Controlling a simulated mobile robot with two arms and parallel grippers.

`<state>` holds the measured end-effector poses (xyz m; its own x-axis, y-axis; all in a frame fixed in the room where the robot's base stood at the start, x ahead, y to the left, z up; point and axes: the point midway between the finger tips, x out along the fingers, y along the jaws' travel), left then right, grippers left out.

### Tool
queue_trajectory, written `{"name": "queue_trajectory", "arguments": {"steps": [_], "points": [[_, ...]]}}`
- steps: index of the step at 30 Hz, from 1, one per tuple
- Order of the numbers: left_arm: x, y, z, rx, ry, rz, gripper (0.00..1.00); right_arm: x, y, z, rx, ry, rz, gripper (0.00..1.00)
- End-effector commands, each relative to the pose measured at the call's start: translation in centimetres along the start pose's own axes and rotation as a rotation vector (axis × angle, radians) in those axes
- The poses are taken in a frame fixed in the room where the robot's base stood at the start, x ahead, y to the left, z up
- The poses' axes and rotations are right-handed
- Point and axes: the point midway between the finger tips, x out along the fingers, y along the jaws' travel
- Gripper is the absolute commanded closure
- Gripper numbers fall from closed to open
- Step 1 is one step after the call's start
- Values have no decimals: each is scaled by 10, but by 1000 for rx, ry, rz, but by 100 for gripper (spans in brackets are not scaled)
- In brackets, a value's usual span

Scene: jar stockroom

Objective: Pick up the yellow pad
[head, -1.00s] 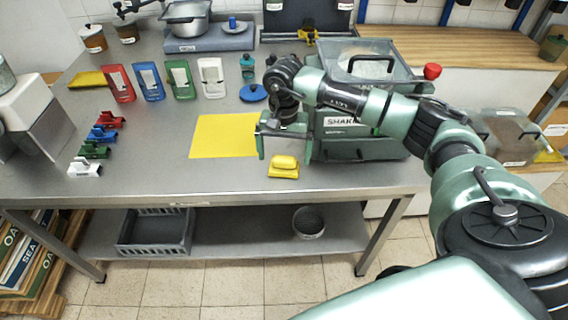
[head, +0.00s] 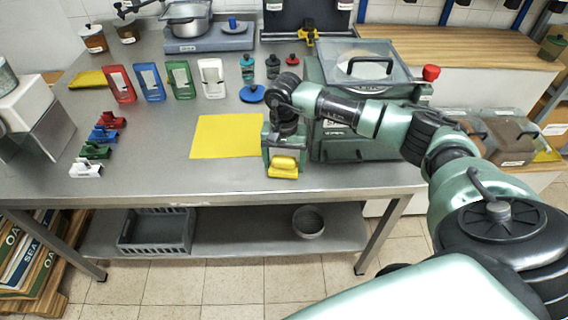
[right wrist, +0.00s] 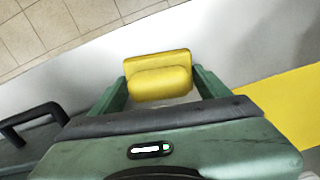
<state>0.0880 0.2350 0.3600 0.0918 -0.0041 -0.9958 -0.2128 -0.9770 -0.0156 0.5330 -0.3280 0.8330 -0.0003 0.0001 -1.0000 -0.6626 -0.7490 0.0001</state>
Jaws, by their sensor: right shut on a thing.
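The yellow pad (head: 283,167) is a small block with a rounded grip on top, near the front edge of the steel table. My right gripper (head: 284,160) is shut on it, one finger on each side. In the right wrist view the pad (right wrist: 159,78) sits between the two green fingers of the gripper (right wrist: 160,88). I cannot tell whether the pad touches the table. My left gripper is not in view.
A flat yellow sheet (head: 226,136) lies just left of the gripper. The green machine with a clear lid (head: 357,146) stands close on the right. Coloured clips (head: 96,150) lie at the left. The table's front strip is clear.

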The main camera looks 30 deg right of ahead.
Motion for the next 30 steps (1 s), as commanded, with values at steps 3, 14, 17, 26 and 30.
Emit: {"name": "queue_trajectory", "arguments": {"steps": [3, 14, 17, 26, 30], "points": [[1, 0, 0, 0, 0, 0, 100, -5, 0, -1, 0, 1, -1, 64], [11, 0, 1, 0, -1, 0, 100, -68, -1, -2, 0, 6, -5, 64], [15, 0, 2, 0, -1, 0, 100, -97, -1, -2, 0, 7, -5, 64], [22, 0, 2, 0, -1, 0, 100, -171, -1, 0, -1, 3, -3, 64], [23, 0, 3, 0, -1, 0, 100, -190, -1, 0, 0, 2, -3, 64]]}}
